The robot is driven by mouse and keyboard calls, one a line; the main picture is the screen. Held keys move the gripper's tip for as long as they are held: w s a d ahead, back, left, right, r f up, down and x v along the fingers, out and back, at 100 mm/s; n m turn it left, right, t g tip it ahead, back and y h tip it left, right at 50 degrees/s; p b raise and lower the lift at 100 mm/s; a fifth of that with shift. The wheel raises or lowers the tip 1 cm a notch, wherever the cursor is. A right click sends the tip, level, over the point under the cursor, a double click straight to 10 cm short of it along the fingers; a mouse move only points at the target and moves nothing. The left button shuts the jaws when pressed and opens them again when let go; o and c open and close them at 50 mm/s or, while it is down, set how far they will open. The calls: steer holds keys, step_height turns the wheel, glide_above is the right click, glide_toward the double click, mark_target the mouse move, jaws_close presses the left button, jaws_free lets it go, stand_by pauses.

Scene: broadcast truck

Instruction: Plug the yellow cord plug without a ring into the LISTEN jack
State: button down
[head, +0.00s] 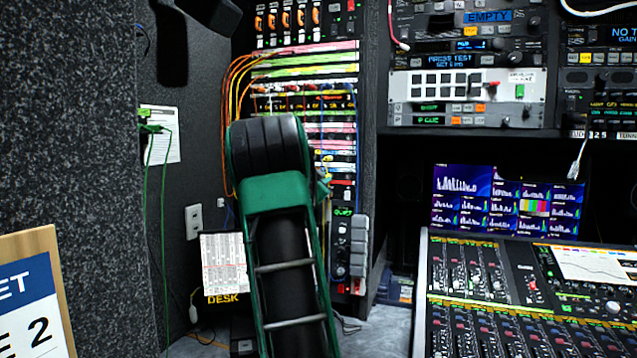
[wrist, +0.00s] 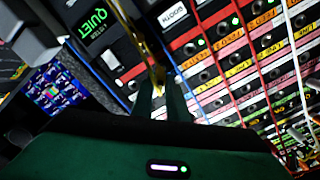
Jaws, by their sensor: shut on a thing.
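My gripper (wrist: 160,88) is shut on a yellow plug (wrist: 158,73) in the wrist view. A yellow cord runs up from it toward the top edge. Whether the plug carries a ring is too small to tell. The jack panel (wrist: 235,55) lies beyond the fingertips, with rows of dark round jacks between coloured label strips. I cannot make out which jack is LISTEN, and cannot tell whether the plug touches the panel. In the head view my arm covers part of the panel (head: 305,72), and a bit of yellow shows at its right edge.
A lit QUIET display (wrist: 93,24) stands beside the jacks; it also shows in the head view (head: 343,211). Orange, red and blue cords hang across the panel. A mixing console (head: 520,290) and a screen (head: 510,203) are at the right. A DESK sheet (head: 224,262) is at the left.

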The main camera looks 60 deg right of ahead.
steer(key=shift+d, duration=0.55)
steer(key=c, duration=1.7)
jaws_free()
steer(key=shift+w, duration=0.1)
steer(key=shift+o, duration=0.2)
steer(key=s+a, duration=0.2)
steer(key=a, duration=0.8)
steer(key=shift+a, duration=0.35)
steer(key=shift+f, duration=0.1)
